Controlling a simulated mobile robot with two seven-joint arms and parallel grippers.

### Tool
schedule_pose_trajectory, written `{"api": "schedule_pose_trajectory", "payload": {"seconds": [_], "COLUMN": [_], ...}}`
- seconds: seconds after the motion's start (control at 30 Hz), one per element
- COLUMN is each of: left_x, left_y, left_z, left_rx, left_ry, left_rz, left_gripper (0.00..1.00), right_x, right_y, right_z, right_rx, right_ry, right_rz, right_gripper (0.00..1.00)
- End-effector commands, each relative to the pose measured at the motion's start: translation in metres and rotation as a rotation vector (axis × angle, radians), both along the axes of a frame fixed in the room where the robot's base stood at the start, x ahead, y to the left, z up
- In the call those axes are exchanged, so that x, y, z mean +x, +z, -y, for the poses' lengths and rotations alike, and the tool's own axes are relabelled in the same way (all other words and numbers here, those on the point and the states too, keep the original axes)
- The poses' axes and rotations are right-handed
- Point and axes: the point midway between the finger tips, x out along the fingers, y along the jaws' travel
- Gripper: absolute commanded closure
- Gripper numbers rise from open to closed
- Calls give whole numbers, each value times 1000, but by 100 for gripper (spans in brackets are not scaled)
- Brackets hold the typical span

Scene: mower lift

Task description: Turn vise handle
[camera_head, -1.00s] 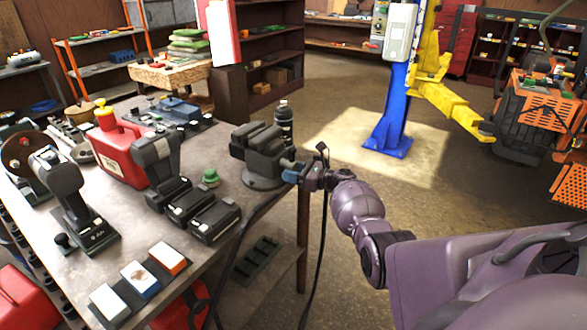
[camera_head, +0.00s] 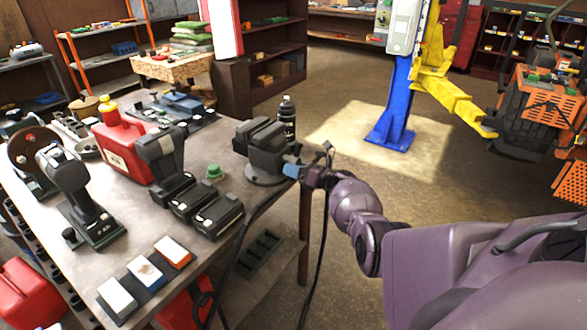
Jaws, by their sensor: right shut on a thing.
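The dark grey vise (camera_head: 264,152) is fixed at the right corner of the workbench. My right gripper (camera_head: 296,170) is at the vise's right end, shut on the vise handle. The handle itself is mostly hidden by the gripper and too small to make out. My right arm reaches in from the lower right. My left gripper is not in view.
The workbench (camera_head: 128,232) holds a red fuel can (camera_head: 122,150), a black bottle (camera_head: 287,118) behind the vise, a green button (camera_head: 214,172), black battery packs and small boxes. A blue lift post (camera_head: 392,105) with yellow arms stands beyond clear floor.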

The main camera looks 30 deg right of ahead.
Motion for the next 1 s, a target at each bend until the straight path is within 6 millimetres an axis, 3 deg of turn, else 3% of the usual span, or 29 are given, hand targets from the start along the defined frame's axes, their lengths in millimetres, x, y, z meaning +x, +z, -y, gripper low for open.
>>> {"api": "schedule_pose_trajectory", "payload": {"seconds": [0.2,0.23,0.4,0.73,1.0], "left_x": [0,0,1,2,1], "left_y": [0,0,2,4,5], "left_z": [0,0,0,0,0], "left_rx": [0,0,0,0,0], "left_ry": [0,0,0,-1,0], "left_rz": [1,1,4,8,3], "left_gripper": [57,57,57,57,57], "right_x": [0,0,0,-3,-37], "right_y": [-1,-1,-1,-1,-4], "right_z": [-1,-1,0,2,24], "right_rx": [0,0,-1,-1,-3], "right_ry": [1,1,0,-1,-2], "right_rz": [-1,-1,-1,0,-1], "right_gripper": [79,54,32,32,32]}}
